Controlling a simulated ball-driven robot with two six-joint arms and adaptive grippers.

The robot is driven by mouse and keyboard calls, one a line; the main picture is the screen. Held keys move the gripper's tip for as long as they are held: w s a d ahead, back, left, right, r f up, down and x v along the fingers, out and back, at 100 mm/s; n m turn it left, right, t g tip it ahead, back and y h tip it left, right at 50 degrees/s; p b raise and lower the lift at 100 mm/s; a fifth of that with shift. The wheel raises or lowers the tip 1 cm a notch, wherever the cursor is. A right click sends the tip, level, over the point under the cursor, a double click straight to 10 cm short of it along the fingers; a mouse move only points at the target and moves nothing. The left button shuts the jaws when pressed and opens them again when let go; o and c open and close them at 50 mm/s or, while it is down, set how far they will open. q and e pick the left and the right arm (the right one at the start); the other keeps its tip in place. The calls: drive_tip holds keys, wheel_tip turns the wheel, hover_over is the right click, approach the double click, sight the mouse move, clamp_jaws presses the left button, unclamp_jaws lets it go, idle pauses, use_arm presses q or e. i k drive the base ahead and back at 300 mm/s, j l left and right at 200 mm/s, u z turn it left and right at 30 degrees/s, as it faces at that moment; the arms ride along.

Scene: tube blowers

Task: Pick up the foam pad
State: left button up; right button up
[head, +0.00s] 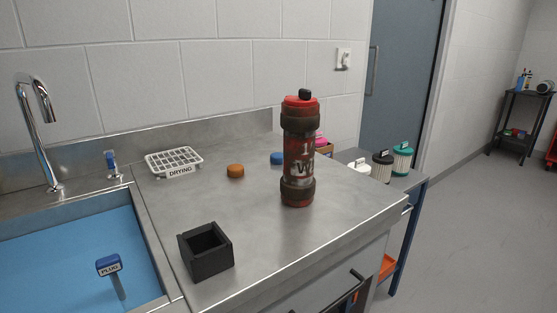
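I cannot tell for sure which thing is the foam pad. Two small round pieces lie on the steel counter (255,225), an orange-brown one (236,171) and a blue one (277,158) that is partly hidden behind the red cylinder. A small pink and yellow item (322,145) shows behind the cylinder on its right, mostly hidden. The red cylinder (299,160) with dark bands and a black top knob stands upright on the counter. Neither of my grippers is in view.
An open black box (206,252) stands at the counter's front left. A white DRYING rack (174,161) is at the back. The sink (60,275) holds a PLUG handle (109,265). White, dark and teal-topped canisters (383,165) stand right. The counter's middle is clear.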

sight(277, 158)
drive_tip(key=l+u, duration=0.1)
drive_tip(key=u, duration=0.3)
drive_tip(key=l+u, duration=0.15)
drive_tip(key=u, duration=0.25)
drive_tip(key=i+l+u, duration=0.1)
drive_tip(key=u, duration=0.35)
drive_tip(key=l+u, duration=0.2)
drive_tip(key=l, duration=0.25)
drive_tip(key=k+l+u, duration=0.2)
drive_tip(key=l, duration=0.2)
drive_tip(key=l+u, duration=0.2)
drive_tip(key=l, duration=0.25)
drive_tip(key=k+l+u, duration=0.2)
drive_tip(key=l, duration=0.2)
